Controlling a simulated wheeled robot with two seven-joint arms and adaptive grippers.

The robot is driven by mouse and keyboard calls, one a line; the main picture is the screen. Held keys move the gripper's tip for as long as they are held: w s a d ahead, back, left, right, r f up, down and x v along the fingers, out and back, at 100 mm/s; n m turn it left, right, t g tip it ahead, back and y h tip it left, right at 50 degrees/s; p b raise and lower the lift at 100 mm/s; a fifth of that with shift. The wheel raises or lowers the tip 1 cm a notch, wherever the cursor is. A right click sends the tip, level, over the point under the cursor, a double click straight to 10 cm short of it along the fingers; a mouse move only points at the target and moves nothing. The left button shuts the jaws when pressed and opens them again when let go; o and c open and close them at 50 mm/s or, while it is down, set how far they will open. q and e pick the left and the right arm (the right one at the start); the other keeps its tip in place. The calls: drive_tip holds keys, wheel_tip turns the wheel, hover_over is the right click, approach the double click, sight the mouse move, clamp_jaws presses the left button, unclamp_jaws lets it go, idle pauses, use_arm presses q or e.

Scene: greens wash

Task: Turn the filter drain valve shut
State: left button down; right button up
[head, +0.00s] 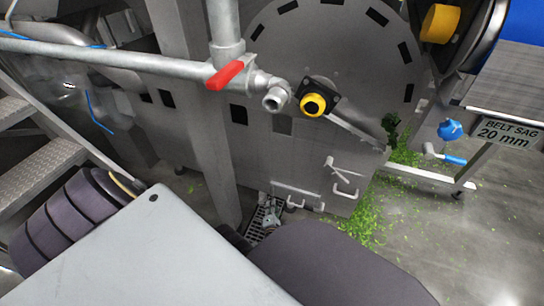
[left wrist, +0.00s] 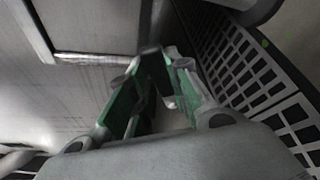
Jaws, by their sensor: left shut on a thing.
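My left gripper (head: 271,215) is low beside the floor drain, partly hidden by my own arm. In the left wrist view its green-padded fingers (left wrist: 156,60) are closed in on a narrow dark grey part (left wrist: 149,30), which looks like a valve handle. I cannot tell its angle or whether it is the filter drain valve's handle. The rest of that valve is not clearly visible. My right gripper is not in view.
A pipe valve with a red lever (head: 225,75) is above. A slotted drain grate (head: 258,228) lies on the floor. Bent metal handles (head: 345,190) stick out from the grey machine panel (head: 270,155). Chopped greens (head: 366,215) litter the floor. A blue valve (head: 451,129) stands at right.

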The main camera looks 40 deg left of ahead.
use_arm(q)
drive_tip(key=shift+a, duration=0.1)
drive_tip(key=c, duration=1.5)
unclamp_jaws()
drive_tip(key=shift+o, duration=0.9)
